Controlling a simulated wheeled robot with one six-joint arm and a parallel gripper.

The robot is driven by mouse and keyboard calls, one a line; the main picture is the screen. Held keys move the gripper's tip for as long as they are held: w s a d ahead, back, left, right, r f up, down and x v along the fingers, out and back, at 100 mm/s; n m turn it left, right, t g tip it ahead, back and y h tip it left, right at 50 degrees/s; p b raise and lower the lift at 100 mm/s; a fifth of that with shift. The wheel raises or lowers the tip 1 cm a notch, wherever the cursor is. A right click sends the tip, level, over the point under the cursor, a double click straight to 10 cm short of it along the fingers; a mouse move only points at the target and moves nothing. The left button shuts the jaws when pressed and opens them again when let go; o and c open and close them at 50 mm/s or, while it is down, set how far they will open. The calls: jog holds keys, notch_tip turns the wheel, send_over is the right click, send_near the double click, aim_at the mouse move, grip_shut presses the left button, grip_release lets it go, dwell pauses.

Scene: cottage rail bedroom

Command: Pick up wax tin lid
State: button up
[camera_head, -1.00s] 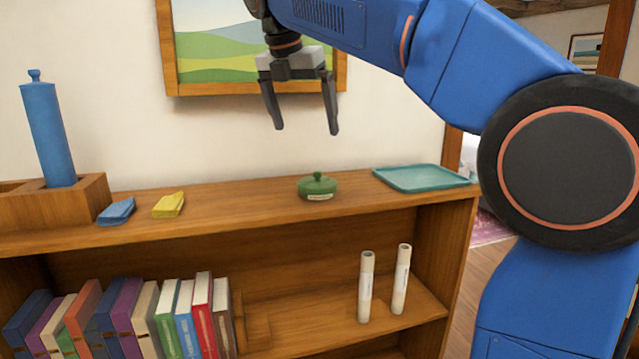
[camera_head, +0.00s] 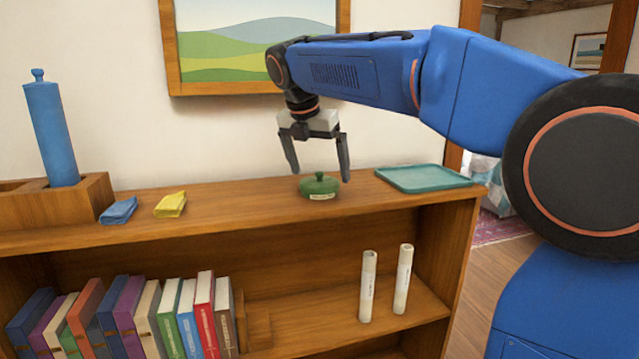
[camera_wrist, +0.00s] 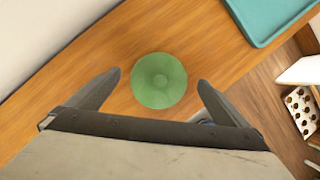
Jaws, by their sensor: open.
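The wax tin lid (camera_head: 320,183) is round and green with a small knob on top. It sits on the tin, whose pale label shows at the front, on the wooden shelf top. In the wrist view the lid (camera_wrist: 159,80) lies just beyond the fingertips, centred between them. My gripper (camera_head: 321,178) is open and empty, with its fingers pointing down around the lid's sides, close above the shelf top. The wrist view shows both fingers of my gripper (camera_wrist: 158,78) spread wide, apart from the lid.
A teal tray (camera_head: 424,178) lies to the right of the tin. A yellow cloth (camera_head: 170,204), a blue cloth (camera_head: 118,210) and a wooden box (camera_head: 50,207) holding a blue cylinder (camera_head: 48,130) are to the left. A picture frame (camera_head: 258,88) hangs on the wall behind.

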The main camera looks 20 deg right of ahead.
jog(key=shift+x, duration=0.95)
jog(key=c, duration=1)
jog(key=shift+r, duration=0.15)
